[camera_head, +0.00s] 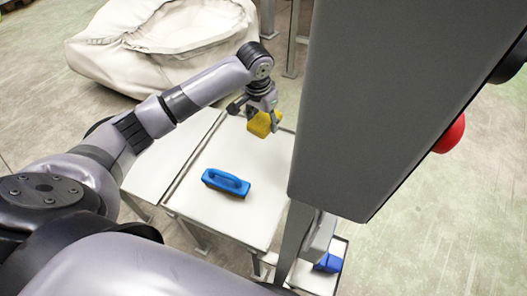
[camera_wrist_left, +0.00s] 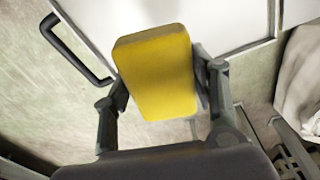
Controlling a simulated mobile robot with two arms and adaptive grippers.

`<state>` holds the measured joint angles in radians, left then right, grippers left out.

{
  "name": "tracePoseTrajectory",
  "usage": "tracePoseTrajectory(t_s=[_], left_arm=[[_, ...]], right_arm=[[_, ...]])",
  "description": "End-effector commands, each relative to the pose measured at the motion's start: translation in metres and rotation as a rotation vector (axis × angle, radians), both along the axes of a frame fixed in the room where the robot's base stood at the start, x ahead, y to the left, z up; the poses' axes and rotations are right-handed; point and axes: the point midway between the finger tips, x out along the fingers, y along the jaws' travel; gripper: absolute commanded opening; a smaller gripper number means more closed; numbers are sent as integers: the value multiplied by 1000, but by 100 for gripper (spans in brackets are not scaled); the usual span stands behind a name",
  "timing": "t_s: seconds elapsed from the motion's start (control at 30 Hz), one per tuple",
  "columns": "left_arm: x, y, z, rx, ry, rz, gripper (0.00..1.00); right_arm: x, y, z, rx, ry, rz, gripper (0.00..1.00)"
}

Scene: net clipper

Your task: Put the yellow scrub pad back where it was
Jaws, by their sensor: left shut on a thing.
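The yellow scrub pad (camera_head: 262,124) is held in my left gripper (camera_head: 262,106) near the far end of the white tray table (camera_head: 225,210). In the left wrist view the pad (camera_wrist_left: 157,75) sits between the two fingers of the left gripper (camera_wrist_left: 160,95), which is shut on it. The pad appears to be above the table surface; the exact height cannot be told. My right gripper is not in view.
A blue brush-like block (camera_head: 227,182) lies on the white tray table. A large beige bag (camera_head: 165,45) is behind it. A grey column (camera_head: 385,90) blocks the right side. Another blue object (camera_head: 328,263) sits low at the bottom right. The tray around the blue block is clear.

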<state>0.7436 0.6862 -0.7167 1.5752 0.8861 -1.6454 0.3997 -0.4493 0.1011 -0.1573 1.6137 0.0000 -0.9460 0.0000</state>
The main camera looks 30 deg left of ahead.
Motion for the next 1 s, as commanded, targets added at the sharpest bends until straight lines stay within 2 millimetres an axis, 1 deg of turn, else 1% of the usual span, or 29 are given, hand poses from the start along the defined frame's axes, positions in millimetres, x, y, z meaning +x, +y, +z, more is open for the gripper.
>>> tracePoseTrajectory(t_s=[0.03, 0.1, 0.2, 0.3, 0.4, 0.53, 0.7, 0.8, 0.9, 1.0], left_arm=[[-1, 0, -19, 0, 3, 1, 27], [-1, 0, -38, -1, 4, 1, 27], [-1, 0, -63, 0, 2, 2, 27], [-1, 0, -82, 1, 2, 1, 27], [0, 0, -93, 0, 0, 1, 27], [0, 0, -100, 0, -1, 1, 27], [0, 0, -124, 0, 0, 1, 27], [0, 0, -133, 0, -1, 1, 27], [0, 0, -135, 1, -2, 1, 27], [0, 0, -135, 1, -2, 0, 27]], right_arm=[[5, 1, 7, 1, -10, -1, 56], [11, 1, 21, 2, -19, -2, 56], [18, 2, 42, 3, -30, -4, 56], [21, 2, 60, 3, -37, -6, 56], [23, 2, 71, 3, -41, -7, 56], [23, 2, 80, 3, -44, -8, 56], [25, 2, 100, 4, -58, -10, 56], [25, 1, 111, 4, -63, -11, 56], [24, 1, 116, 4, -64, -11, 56], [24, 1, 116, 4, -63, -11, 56]])
